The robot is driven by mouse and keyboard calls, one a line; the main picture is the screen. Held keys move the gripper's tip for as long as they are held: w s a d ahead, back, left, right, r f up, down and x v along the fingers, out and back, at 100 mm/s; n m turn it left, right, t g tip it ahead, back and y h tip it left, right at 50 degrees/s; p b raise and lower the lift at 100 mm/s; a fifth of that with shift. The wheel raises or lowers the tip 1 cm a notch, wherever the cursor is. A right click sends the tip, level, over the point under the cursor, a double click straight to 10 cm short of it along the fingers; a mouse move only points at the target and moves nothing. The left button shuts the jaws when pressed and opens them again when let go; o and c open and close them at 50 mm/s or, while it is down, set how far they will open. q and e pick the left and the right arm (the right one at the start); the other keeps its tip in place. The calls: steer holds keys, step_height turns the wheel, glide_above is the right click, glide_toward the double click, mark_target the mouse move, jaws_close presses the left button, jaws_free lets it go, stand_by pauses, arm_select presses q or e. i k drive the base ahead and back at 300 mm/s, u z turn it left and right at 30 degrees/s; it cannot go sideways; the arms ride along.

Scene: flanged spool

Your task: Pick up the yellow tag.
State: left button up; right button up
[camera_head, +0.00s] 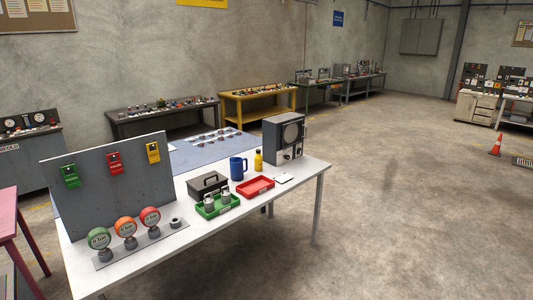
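The yellow tag (153,152) hangs on the upright grey panel (92,215) at the left end of the white table. It is the rightmost of three tags in a row. A red tag (115,163) hangs in the middle and a green tag (70,175) hangs at the left. All three hang near the panel's upper part, apart from each other. Neither of my grippers shows in the head view.
On the white table (262,211), three round gauges (126,230) stand before the panel. A black box (208,186), green tray (231,207), red tray (256,189), blue mug (237,169), yellow bottle (258,160) and grey instrument (284,140) stand rightward.

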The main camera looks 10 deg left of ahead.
mark_target(153, 155)
steer(key=i, duration=2.95)
steer(key=u, duration=0.7)
